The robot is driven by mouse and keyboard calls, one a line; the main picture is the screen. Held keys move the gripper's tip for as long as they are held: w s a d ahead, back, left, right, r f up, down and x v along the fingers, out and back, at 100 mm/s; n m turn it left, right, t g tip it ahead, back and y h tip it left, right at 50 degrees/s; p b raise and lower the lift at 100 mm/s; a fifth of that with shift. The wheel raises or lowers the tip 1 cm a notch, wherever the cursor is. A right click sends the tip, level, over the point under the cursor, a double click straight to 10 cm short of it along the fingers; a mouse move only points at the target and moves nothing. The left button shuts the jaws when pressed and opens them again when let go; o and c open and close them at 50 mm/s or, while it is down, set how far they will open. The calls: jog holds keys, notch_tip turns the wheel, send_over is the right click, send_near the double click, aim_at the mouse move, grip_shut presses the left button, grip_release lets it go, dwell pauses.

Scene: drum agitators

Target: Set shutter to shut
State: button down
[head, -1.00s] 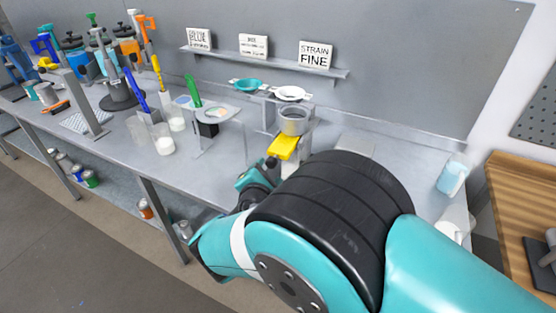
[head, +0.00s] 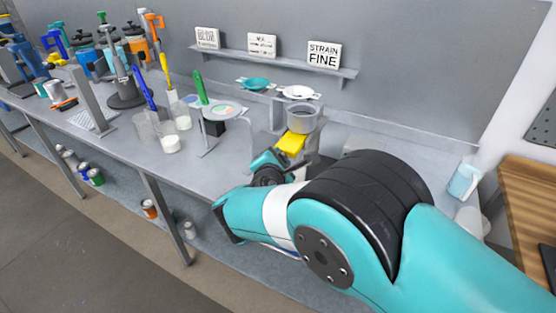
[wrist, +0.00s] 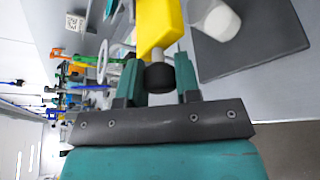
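The shutter shows as a yellow bar (head: 291,143) under a grey cup (head: 302,117) on a stand at the back of the bench. In the wrist view the yellow bar (wrist: 158,24) ends in a round black knob (wrist: 159,77). My gripper (wrist: 159,72) has its two teal fingers on either side of this knob, and they appear to touch it. In the head view my gripper (head: 270,166) is just in front of the yellow bar, partly hidden by my own arm. How far the shutter stands open is not visible.
A shelf (head: 270,64) with signs runs along the back wall. A round palette stand (head: 222,111), a green-handled tool (head: 200,88) and clear cups (head: 168,140) stand to the left. A pale blue container (head: 463,181) stands at the right end.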

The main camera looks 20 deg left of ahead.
aim_at(285, 152)
jog(key=w+b, duration=0.1)
jog(key=w, duration=0.1)
jog(key=w+b, duration=0.2)
jog(key=shift+d+f, duration=0.15)
jog(key=shift+f, duration=0.05)
jog(key=shift+w+r, duration=0.15)
jog(key=shift+r, duration=0.1)
jog(key=c, duration=0.8)
grip_release()
jog(key=shift+w+d+f, duration=0.1)
jog(key=shift+s, duration=0.55)
jog(key=shift+b+v, duration=2.85)
jog(key=shift+v, duration=5.45)
